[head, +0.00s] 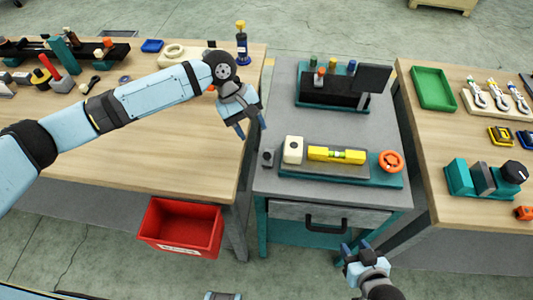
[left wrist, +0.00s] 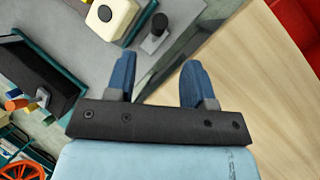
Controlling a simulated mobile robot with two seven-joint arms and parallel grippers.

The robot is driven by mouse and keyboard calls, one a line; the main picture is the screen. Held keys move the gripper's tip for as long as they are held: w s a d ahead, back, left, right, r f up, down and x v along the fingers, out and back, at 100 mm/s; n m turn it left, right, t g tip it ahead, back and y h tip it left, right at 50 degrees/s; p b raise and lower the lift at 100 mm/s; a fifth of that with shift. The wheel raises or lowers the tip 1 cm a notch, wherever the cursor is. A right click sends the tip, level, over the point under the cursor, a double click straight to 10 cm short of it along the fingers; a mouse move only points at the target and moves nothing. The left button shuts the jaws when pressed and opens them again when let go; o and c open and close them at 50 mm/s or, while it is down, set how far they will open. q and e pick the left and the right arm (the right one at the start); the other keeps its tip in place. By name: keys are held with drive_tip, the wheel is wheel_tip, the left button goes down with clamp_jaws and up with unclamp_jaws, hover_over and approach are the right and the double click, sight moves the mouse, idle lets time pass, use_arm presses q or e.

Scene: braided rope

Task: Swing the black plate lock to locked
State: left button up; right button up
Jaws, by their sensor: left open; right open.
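A small dark knob-like piece (head: 267,158) stands at the left end of the teal-based fixture (head: 340,178) on the grey cabinet. It may be the black plate lock; its lock position is unclear. In the left wrist view a dark round-topped post (left wrist: 158,24) stands beyond my fingertips. A larger black plate (head: 372,78) stands upright at the back of the cabinet. My left gripper (head: 250,128) is open and empty, above and left of the knob; its fingers also show in the left wrist view (left wrist: 157,66). My right gripper (head: 355,249) is open and empty in front of the drawer.
The fixture carries a cream block (head: 293,149), a yellow part (head: 335,154) and an orange wheel (head: 390,161). Wooden benches flank the cabinet. A red crate (head: 180,228) sits below left. The cabinet's middle is clear.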

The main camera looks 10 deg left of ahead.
sight(267, 155)
use_arm(q)
drive_tip(key=x, duration=1)
drive_tip(key=shift+d+f+p, duration=0.1)
drive_tip(key=shift+d+p, duration=0.05)
drive_tip(key=shift+p, duration=0.15)
clamp_jaws()
